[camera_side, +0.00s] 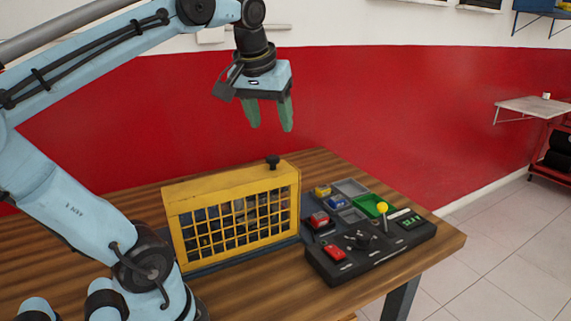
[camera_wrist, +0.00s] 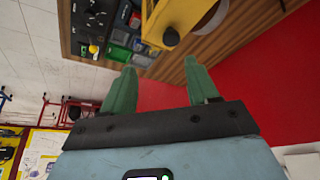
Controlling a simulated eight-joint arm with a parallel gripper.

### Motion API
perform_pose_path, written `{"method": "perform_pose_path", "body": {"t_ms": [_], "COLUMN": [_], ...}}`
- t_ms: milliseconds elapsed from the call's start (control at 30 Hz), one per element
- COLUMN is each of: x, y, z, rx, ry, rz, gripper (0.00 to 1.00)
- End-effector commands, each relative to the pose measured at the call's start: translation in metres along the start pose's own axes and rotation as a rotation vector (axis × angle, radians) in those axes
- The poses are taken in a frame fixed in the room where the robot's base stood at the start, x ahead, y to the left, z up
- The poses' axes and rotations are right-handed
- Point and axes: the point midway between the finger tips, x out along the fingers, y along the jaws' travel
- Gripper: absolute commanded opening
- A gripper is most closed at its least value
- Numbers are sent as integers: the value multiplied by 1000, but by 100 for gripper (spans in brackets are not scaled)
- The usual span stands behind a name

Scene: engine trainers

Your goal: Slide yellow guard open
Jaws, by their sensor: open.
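The yellow guard (camera_side: 230,215) is a box-like cover with a grid front. It stands on the wooden table, with a black knob (camera_side: 272,162) on top near its right end. Dark parts show behind its grid, but I cannot make them out. In the wrist view, part of the yellow guard (camera_wrist: 172,17) shows at the top, with its dark knob (camera_wrist: 170,37). My gripper (camera_side: 271,128) is open and empty, with green fingers pointing down. It is well above the guard's right end and apart from it. Its fingertips also show in the wrist view (camera_wrist: 160,75).
A black control panel (camera_side: 370,248) with a red button, a lever with a yellow ball and a green display lies right of the guard. Compartment trays (camera_side: 350,188) with small coloured parts sit behind the panel. The wooden table (camera_side: 440,240) ends at the right. A red wall stands behind.

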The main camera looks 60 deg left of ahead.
Motion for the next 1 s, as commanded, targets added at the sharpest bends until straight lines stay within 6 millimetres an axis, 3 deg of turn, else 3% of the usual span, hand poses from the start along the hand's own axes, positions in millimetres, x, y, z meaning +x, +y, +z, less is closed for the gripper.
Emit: {"method": "perform_pose_path", "body": {"t_ms": [100,267,1000], "x": [-14,-12,89], "y": [-12,-16,-19], "z": [-5,-6,-4], "rx": [-58,-75,-71], "ry": [-15,-18,-17], "rz": [-32,-40,-38], "gripper": [59,59,59]}}
